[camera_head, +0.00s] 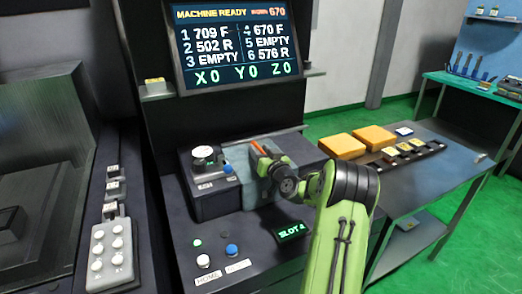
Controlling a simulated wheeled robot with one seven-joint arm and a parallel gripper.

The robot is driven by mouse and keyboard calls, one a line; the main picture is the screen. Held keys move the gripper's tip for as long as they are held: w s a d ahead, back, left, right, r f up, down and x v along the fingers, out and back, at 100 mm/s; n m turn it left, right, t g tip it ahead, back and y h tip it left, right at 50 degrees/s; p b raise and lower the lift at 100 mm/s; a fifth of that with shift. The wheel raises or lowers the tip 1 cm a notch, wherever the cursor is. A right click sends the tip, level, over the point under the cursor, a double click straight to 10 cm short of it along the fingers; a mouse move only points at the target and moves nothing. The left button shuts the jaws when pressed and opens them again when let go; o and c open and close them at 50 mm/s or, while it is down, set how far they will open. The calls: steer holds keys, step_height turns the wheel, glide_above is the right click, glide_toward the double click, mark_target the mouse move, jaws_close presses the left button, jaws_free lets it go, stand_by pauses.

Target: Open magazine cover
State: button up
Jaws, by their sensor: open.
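The magazine appears to be the low dark housing (213,204) on the machine's ledge, below the screen. A grey-blue panel (262,196) on its front and top looks like the cover, and it seems closed. My green arm reaches in from the lower right. My gripper (259,160) is open, close above the panel, beside a small orange bar (257,147) that may be the cover's handle. I cannot tell whether the fingers touch the bar. My gripper and wrist hide part of the panel and the right part of the housing.
A dial (204,155) sits left of the panel. White (203,261) and blue (232,250) buttons and a "SLOT 4" display (291,231) are in front. The screen (232,45) hangs above. A side table with yellow blocks (342,145) stands right.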

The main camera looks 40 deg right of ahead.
steer(key=shift+c, duration=0.3)
jaws_close()
